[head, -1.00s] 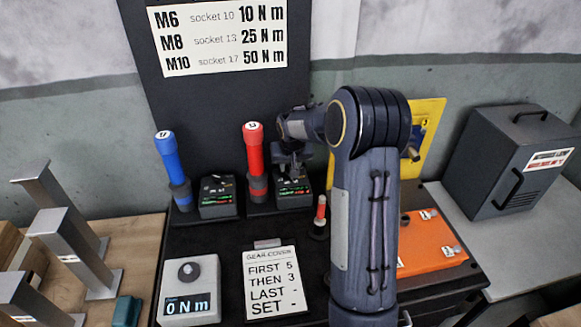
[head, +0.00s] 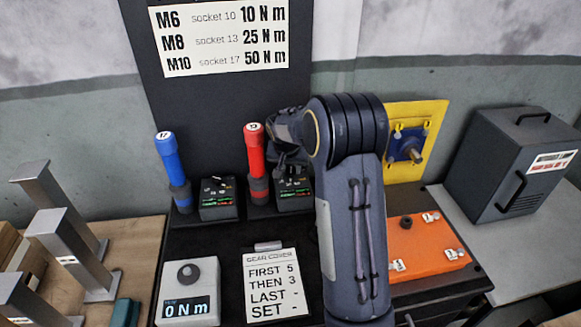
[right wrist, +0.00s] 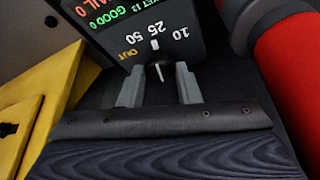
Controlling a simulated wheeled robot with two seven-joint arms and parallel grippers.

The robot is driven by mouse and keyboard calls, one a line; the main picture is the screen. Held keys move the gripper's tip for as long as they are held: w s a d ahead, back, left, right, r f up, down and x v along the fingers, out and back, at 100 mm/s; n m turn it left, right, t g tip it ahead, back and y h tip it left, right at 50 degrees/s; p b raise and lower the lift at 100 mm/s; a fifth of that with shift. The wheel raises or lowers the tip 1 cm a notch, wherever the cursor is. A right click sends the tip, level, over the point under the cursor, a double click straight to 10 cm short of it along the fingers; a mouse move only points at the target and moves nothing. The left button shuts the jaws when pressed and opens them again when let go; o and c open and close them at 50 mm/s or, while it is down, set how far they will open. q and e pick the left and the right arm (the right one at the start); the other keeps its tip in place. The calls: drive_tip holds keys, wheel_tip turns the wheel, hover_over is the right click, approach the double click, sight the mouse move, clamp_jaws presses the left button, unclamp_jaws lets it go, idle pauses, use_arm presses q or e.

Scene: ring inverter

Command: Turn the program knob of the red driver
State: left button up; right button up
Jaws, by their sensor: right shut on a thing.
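The red driver (head: 252,150), its cap marked 13, stands upright in its holder. Its dark control box (head: 294,196) is just to its right, partly covered by my right gripper (head: 288,158). In the right wrist view the box face (right wrist: 150,20) shows the marks OUT, 50, 25 and 10. The program knob (right wrist: 160,72) is between the two grey fingers of my right gripper (right wrist: 158,76), which is shut on it. A white mark sits near the 25. The red driver also shows at the right edge of that view (right wrist: 285,80). My left gripper is not in view.
A blue driver (head: 170,158) and its box (head: 218,200) stand to the left. A torque display (head: 188,290) reads 0 N m beside a gear cover card (head: 272,285). A yellow plate (head: 430,115), an orange tray (head: 430,240) and a grey cabinet (head: 515,160) are at right.

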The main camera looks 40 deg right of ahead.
drive_tip(key=o, duration=1)
drive_tip(key=shift+c, duration=0.2)
drive_tip(key=v, duration=0.7)
drive_tip(key=shift+a+r+b, duration=0.2)
drive_tip(key=shift+r+b, duration=0.15)
drive_tip(key=shift+b, duration=0.05)
drive_tip(key=shift+s, duration=0.1)
